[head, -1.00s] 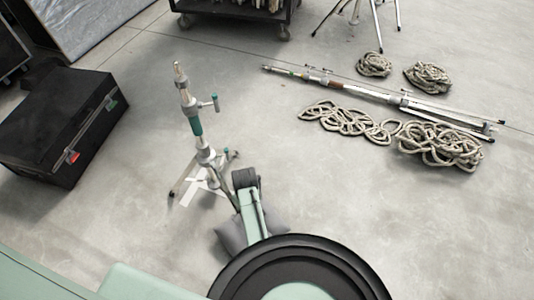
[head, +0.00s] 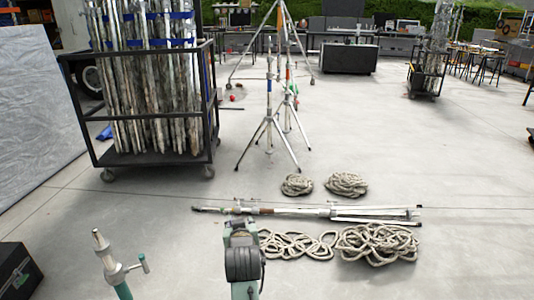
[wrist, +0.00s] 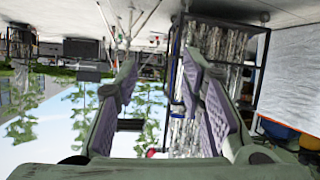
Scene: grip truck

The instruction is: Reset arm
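My gripper (wrist: 160,82) shows in the wrist view with its two padded fingers spread apart and nothing held between them. The wrist view is upside down and looks out over the yard. In the head view part of my arm (head: 243,265) rises at the bottom centre; I cannot make out the gripper's fingers there. A light stand (head: 112,262) stands upright at the lower left, a little left of my arm and apart from it in the picture.
A wheeled cart (head: 84,122) full of poles stands at the left. Rope coils (head: 376,244) and a folded stand (head: 290,211) lie on the floor ahead. Tripod stands (head: 268,120) are farther back. A black case (head: 15,272) is at lower left. Floor is open at right.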

